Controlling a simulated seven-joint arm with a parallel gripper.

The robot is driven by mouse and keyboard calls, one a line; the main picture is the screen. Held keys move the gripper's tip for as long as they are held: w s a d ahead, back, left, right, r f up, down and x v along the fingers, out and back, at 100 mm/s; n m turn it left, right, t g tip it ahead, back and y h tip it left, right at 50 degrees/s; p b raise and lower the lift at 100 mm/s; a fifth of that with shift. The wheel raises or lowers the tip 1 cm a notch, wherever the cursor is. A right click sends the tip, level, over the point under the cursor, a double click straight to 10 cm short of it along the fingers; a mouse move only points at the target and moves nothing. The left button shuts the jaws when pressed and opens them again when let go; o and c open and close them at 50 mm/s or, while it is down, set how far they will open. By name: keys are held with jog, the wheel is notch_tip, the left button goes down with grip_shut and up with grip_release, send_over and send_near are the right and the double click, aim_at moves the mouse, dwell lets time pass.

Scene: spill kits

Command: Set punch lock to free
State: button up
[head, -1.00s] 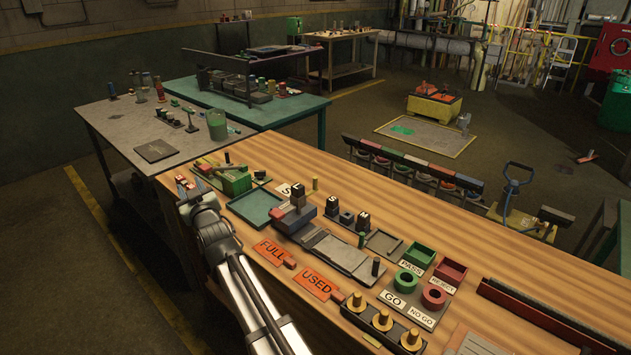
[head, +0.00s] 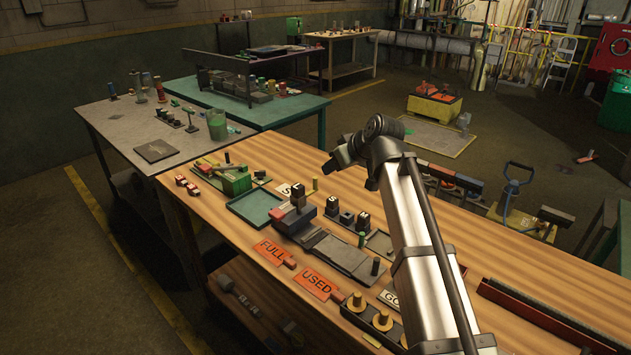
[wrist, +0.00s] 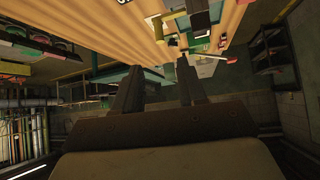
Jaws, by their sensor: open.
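The punch appears to be the blue-grey block (head: 296,222) with a dark upright head and a small red part (head: 277,214) on its left side, on the wooden bench in the head view. The red part may be the lock; it is too small to read its setting. A grey sliding plate (head: 343,254) extends to the right from the punch. My gripper (head: 335,165) is raised above the bench's back edge, right of and beyond the punch, touching nothing visible. In the wrist view its two fingers (wrist: 159,66) are apart with nothing between them.
A teal tray (head: 242,218) and a green box (head: 236,183) stand left of the punch. Small dark lettered blocks (head: 347,217) stand behind the plate. Orange FULL (head: 272,252) and USED (head: 315,284) tags lie in front.

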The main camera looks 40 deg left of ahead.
aim_at(316, 180)
jog(key=x, duration=1.3)
jog(key=shift+f, duration=0.3)
jog(key=shift+c, duration=0.5)
grip_shut()
